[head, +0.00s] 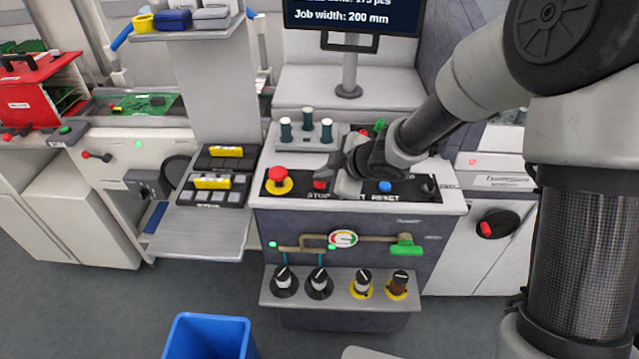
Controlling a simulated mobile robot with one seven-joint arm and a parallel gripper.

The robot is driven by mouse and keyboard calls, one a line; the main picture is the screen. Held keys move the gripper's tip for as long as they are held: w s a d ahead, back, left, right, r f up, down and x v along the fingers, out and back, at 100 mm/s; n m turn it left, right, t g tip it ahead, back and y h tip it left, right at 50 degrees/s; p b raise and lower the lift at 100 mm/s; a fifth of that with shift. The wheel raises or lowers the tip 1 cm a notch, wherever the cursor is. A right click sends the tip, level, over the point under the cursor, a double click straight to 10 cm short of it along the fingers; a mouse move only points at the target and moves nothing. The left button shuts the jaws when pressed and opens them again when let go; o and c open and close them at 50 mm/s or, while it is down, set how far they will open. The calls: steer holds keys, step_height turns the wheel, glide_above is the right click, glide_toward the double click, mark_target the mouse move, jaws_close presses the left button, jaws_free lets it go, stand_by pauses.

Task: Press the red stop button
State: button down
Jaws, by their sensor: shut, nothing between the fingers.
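The red stop button (320,184) is a small red cap on the black control strip (304,193), with the label STOP below it. My gripper (338,181) is shut and empty, just to the right of the red stop button and over the strip. It hides part of the panel and some of the labels between STOP and RESET. I cannot tell whether it touches the button or the panel. A larger red mushroom button (279,176) on a yellow base stands to the left of the stop button.
A blue reset button (385,186) and a black knob (428,187) lie to the right. Grey-green posts (306,124) stand behind the strip, below a monitor (352,17). A tray of yellow parts (212,181) is at left. A blue bin (208,337) stands on the floor.

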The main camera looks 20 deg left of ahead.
mark_target(323, 187)
steer(key=shift+f+b, duration=0.4)
steer(key=shift+f, duration=0.1)
stand_by(0.5)
steer(key=shift+r, duration=0.1)
steer(key=shift+r+p, duration=0.8)
steer(key=shift+p, duration=0.15)
step_height(323, 187, up, 5)
steer(key=p, duration=0.5)
stand_by(0.5)
